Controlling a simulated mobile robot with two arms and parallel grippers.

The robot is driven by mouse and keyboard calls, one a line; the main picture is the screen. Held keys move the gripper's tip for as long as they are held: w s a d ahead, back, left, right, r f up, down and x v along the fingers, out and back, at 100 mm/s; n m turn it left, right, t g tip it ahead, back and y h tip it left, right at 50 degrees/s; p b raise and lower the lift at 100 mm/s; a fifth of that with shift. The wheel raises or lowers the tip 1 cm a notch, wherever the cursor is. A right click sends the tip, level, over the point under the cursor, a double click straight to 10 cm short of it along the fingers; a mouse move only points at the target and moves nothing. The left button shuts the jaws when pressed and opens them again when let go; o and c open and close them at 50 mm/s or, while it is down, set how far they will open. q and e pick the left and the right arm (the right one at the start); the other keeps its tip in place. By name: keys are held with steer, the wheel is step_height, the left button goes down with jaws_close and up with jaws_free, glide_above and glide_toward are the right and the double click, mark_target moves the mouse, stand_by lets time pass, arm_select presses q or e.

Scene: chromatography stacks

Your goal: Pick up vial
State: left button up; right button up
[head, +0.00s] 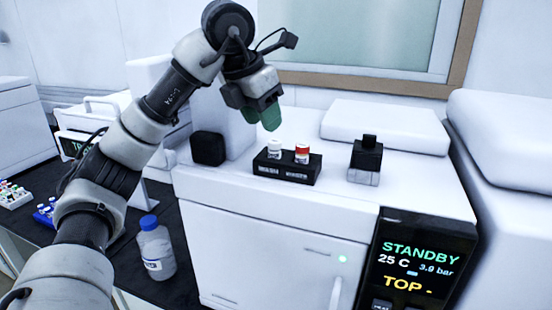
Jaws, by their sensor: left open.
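Two small vials stand upright in a black labelled rack on top of the white instrument. The left vial (275,149) has a white cap, and the right vial (302,153) has a red cap. The rack (287,169) has white lettering on its front. My left gripper (268,118) has green fingertips and hangs above and slightly left of the rack, apart from the vials. It is open and seems to hold nothing. More vials with coloured caps stand in racks (12,195) at the far left. My right gripper is not in view.
A blue-capped bottle (156,248) stands on the dark bench below. The instrument (265,255) has a display reading STANDBY (418,250).

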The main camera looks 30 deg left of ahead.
mark_target(274, 141)
arm_select(q)
steer(key=shift+x, duration=0.85)
steer(key=x, duration=0.2)
steer(key=p+x, duration=0.1)
steer(key=x, duration=0.1)
steer(key=shift+w, duration=0.3)
steer(key=shift+w+f+p, duration=0.2)
steer(key=shift+f+p, duration=0.1)
steer(key=shift+f, duration=0.05)
steer(key=c, duration=0.7)
steer(key=shift+o, duration=0.2)
steer(key=shift+r, duration=0.1)
